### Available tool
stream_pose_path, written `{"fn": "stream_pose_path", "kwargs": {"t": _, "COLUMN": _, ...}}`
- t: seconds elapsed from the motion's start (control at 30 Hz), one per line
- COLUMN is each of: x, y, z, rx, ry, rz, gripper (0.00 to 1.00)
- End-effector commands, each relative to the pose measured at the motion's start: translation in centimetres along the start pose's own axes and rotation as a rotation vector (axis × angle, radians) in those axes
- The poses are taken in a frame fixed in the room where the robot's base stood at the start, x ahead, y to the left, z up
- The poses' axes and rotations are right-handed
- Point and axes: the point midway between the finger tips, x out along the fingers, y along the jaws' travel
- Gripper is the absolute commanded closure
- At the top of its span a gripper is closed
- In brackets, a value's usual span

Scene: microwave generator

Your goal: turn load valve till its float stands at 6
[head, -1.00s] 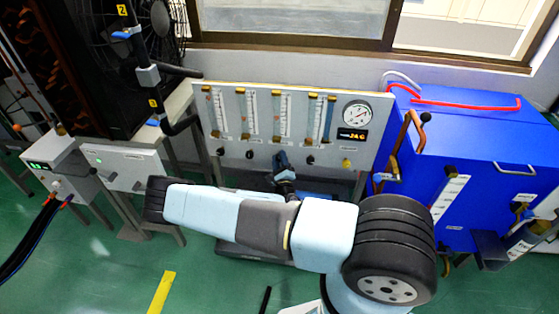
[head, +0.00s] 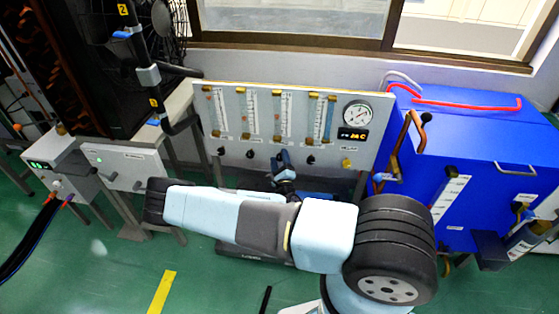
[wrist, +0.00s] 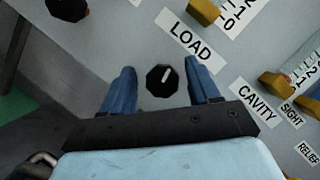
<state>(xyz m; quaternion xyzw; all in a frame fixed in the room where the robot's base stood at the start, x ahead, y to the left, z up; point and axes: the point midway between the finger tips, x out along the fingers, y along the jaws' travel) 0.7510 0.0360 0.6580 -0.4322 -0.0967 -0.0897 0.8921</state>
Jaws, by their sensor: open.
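The load valve is a black faceted knob (wrist: 161,80) with a white pointer line, below the LOAD label (wrist: 191,42) in the wrist view. My gripper (wrist: 162,88) is open, with one blue finger on each side of the knob and a visible gap on both sides. The depth of the fingers along the knob is hard to tell. In the head view my gripper (head: 282,158) is at the panel below the third gauge tube (head: 282,115), and it hides the knob there. The float's reading on the scale is too small to read.
The white panel (head: 232,170) carries several tubes, a round dial (head: 357,114) and neighbouring black knobs, one left (head: 250,154) and one right (head: 310,160) of my gripper. A yellow knob (head: 346,163) is farther right. A blue tank (head: 470,140) stands at right.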

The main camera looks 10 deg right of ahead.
Motion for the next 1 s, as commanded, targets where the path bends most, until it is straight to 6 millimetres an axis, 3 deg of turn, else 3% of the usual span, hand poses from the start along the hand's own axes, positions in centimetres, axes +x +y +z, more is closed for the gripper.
{"fn": "stream_pose_path", "kwargs": {"t": 0.23, "x": -0.3, "y": 0.0, "z": 0.0, "rx": -0.001, "ry": 0.001, "rz": -0.001, "gripper": 0.39}}
{"fn": "stream_pose_path", "kwargs": {"t": 0.37, "x": -1.7, "y": 0.0, "z": -0.1, "rx": -0.001, "ry": 0.002, "rz": -0.001, "gripper": 0.39}}
{"fn": "stream_pose_path", "kwargs": {"t": 0.8, "x": -10.1, "y": 0.1, "z": -0.1, "rx": -0.002, "ry": 0.002, "rz": 0.001, "gripper": 0.39}}
{"fn": "stream_pose_path", "kwargs": {"t": 1.0, "x": -12.7, "y": 0.1, "z": -0.1, "rx": 0.000, "ry": 0.001, "rz": 0.001, "gripper": 0.39}}
